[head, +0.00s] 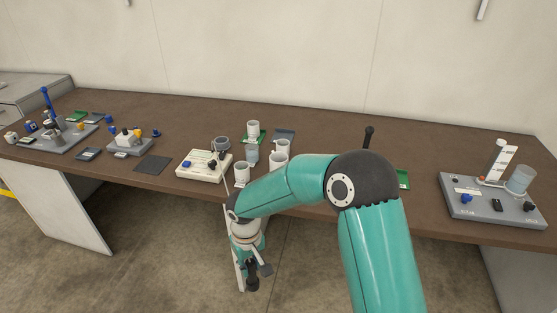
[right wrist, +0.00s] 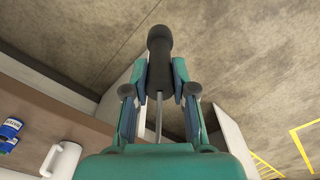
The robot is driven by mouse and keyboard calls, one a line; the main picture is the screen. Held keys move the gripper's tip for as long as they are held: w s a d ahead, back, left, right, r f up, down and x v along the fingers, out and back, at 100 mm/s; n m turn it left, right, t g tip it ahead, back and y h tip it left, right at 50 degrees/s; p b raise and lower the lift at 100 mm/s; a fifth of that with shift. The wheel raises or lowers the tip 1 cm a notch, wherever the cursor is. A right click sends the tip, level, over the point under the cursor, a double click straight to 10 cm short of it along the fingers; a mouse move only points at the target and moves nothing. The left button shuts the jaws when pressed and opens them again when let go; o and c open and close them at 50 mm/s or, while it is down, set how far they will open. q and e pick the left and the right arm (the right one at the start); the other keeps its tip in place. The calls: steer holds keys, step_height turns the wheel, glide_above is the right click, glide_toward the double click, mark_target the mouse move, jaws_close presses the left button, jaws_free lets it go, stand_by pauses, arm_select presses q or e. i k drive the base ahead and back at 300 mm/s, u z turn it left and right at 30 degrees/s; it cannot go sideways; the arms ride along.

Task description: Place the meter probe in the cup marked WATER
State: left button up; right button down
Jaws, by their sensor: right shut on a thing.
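My right gripper (head: 254,268) is low, in front of the table's front edge. It is shut on the meter probe (right wrist: 159,60), which has a black handle and a thin metal rod (right wrist: 158,115) passing between the fingers. In the head view the probe's dark handle (head: 252,280) hangs below the gripper. I cannot read which is marked WATER. My left gripper is out of view.
Grey equipment trays stand at the far left (head: 130,146) and right (head: 490,208). My right arm hides part of the table's middle.

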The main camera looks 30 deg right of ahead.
mark_target(252, 159)
steer(key=z, duration=0.25)
steer(key=i, duration=0.95)
